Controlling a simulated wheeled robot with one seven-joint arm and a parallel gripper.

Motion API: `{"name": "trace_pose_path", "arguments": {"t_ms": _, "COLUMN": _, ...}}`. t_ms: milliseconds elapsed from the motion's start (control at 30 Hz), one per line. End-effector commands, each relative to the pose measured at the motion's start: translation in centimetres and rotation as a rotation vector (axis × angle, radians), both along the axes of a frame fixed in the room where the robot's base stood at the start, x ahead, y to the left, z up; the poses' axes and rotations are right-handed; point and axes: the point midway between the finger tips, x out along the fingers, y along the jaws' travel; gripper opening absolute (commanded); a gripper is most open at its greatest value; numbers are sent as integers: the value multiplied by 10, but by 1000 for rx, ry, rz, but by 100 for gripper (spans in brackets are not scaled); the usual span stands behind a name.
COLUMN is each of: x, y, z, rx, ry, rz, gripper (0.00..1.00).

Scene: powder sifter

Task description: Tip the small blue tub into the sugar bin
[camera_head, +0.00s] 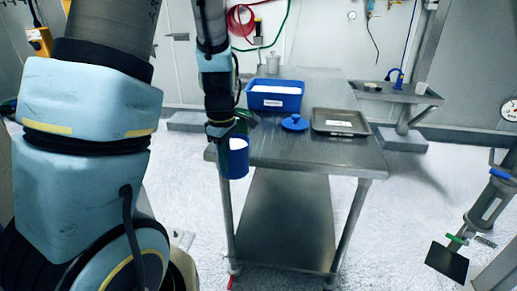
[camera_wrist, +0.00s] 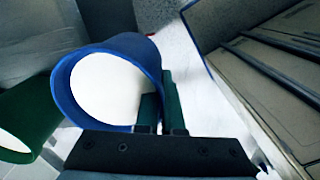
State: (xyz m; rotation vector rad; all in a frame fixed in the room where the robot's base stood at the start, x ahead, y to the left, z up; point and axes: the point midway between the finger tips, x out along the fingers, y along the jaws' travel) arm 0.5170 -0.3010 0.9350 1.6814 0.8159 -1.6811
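The small blue tub (camera_head: 238,166) hangs from my gripper (camera_head: 226,130) in the head view, in front of the table's left end. White shows at its mouth. In the wrist view, the tub (camera_wrist: 145,48) has its round mouth towards the camera and white inside. My gripper (camera_wrist: 160,112) is shut on the tub's wall, with one green finger inside the rim and one outside. A blue rectangular bin (camera_head: 275,103), white inside and with a white label, stands on the table behind; it appears to be the sugar bin. The tub is apart from it.
The steel table (camera_head: 320,155) also bears a round blue lid (camera_head: 294,123) and a grey tray (camera_head: 340,122), right of the bin. A green round thing (camera_wrist: 35,108) is at left in the wrist view. A side stand (camera_head: 405,97) is at right.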

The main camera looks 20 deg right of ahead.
Motion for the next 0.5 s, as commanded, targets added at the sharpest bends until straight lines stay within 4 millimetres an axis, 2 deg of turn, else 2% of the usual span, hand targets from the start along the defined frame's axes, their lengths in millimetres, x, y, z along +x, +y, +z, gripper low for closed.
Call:
{"name": "trace_pose_path", "arguments": {"t_ms": 33, "x": 6, "y": 19, "z": -9, "rx": 2, "ry": 4, "rz": -61, "gripper": 0}}
{"name": "trace_pose_path", "arguments": {"t_ms": 200, "x": 21, "y": 69, "z": -35, "rx": -1, "ry": 3, "rz": -326, "gripper": 0}}
{"name": "trace_pose_path", "arguments": {"t_ms": 300, "x": 29, "y": 94, "z": -49, "rx": -2, "ry": 3, "rz": -465, "gripper": 0}}
{"name": "trace_pose_path", "arguments": {"t_ms": 500, "x": 41, "y": 128, "z": -67, "rx": -1, "ry": 1, "rz": -661, "gripper": 0}}
